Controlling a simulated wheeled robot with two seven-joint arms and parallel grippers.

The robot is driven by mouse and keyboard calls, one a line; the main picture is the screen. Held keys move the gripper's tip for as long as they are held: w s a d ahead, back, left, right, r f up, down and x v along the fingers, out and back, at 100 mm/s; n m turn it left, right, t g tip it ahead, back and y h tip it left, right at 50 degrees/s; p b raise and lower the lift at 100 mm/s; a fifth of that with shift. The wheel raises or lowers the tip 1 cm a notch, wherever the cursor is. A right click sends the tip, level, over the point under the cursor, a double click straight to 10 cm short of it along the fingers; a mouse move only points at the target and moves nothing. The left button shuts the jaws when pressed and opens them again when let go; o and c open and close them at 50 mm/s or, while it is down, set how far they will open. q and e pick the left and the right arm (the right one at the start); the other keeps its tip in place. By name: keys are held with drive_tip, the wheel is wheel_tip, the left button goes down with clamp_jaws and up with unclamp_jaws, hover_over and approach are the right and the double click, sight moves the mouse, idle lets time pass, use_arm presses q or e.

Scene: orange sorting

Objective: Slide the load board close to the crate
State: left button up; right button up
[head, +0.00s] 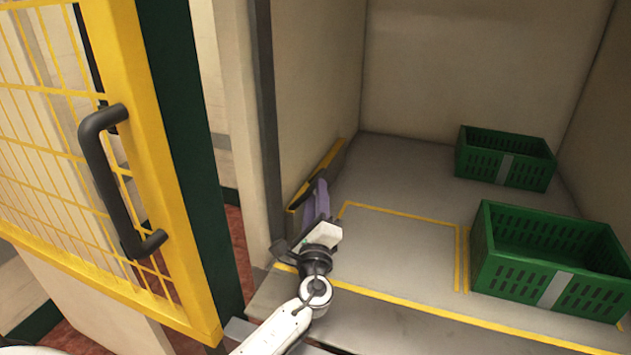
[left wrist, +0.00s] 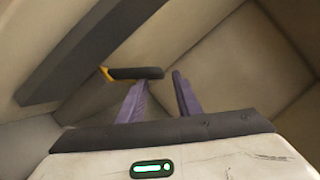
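The load board (head: 329,158), with a yellow edge, stands against the left wall of the bay in the head view. Its dark handle (left wrist: 140,73) shows in the left wrist view with a bit of yellow at its left end. My left gripper (head: 318,195) is at the handle, and its purple fingers (left wrist: 160,95) are apart, with the handle just beyond the left fingertip. Arm and fingers hide part of the board. A green crate (head: 553,286) stands at the front right, and another green crate (head: 505,180) stands behind it. My right gripper is not in view.
The grey bay floor (head: 395,245) is clear between board and crates, with yellow lines marked on it. A yellow mesh door (head: 165,190) with a black handle (head: 105,175) stands at the left. A grey post (head: 266,120) edges the bay opening.

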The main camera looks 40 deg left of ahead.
sight(316, 178)
use_arm(q)
drive_tip(key=x, duration=0.5)
drive_tip(key=shift+w+a, duration=0.1)
clamp_jaws()
